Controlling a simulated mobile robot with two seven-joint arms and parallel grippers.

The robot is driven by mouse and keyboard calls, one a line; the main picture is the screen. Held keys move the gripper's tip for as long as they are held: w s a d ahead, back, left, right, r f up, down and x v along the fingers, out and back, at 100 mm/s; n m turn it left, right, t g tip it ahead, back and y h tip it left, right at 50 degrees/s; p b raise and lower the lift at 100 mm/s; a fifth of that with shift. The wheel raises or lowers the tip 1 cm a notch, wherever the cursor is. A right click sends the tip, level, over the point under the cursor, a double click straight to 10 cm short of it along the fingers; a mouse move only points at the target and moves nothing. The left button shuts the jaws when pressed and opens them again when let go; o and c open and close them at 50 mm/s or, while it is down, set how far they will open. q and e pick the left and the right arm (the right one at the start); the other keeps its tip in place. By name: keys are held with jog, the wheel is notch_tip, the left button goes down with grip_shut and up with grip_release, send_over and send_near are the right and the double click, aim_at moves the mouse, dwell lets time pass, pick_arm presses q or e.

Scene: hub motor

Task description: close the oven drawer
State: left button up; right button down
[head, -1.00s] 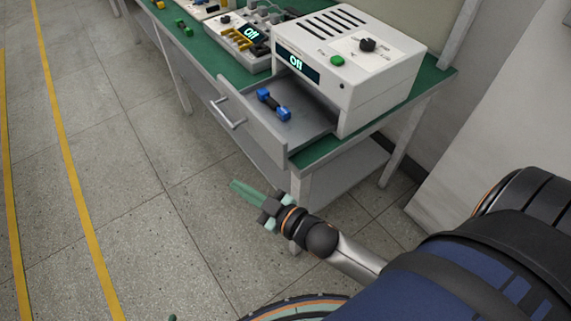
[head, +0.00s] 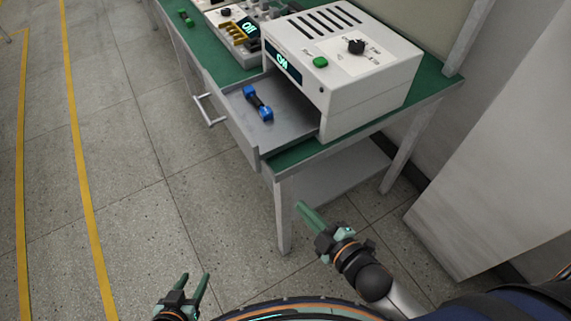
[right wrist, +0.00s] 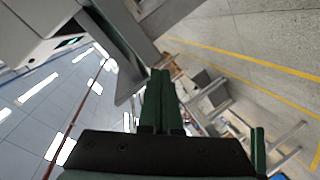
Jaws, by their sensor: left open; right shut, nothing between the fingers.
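The white oven (head: 345,65) stands on the green-topped workbench with its grey drawer (head: 285,125) pulled out toward the left. A blue and black part (head: 257,103) lies inside the drawer. The drawer's bar handle (head: 208,110) is on its front. My right gripper (head: 303,208) is shut and empty, below and right of the drawer in the head view, beside the bench leg. Its shut fingers also show in the right wrist view (right wrist: 161,100). My left gripper (head: 196,282) is open and empty at the bottom of the head view, low over the floor and well apart from the drawer.
The green bench top (head: 440,90) has a bench leg (head: 284,215) at its near corner and a lower shelf (head: 335,180). Another device with yellow parts (head: 238,32) stands behind the oven. The floor (head: 120,170) left of the bench is clear, with yellow lines.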

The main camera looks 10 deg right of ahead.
aim_at(259, 169)
jog(key=a+r+n+y, duration=0.5)
jog(key=a+r+n, duration=0.15)
jog(key=n, duration=0.35)
pick_arm(q)
jog(key=shift+s+a+r+p, duration=0.15)
jog(key=shift+a+r+p, duration=0.45)
jog(key=shift+p, duration=0.15)
pick_arm(e)
jog(key=shift+n, duration=0.7)
jog(key=w+a, duration=0.1)
jog(key=w, duration=0.5)
jog(key=w+a, duration=0.1)
jog(key=w, duration=0.2)
jog(key=shift+w+a, duration=0.1)
jog(key=shift+a, duration=0.25)
jog(key=shift+d, duration=0.1)
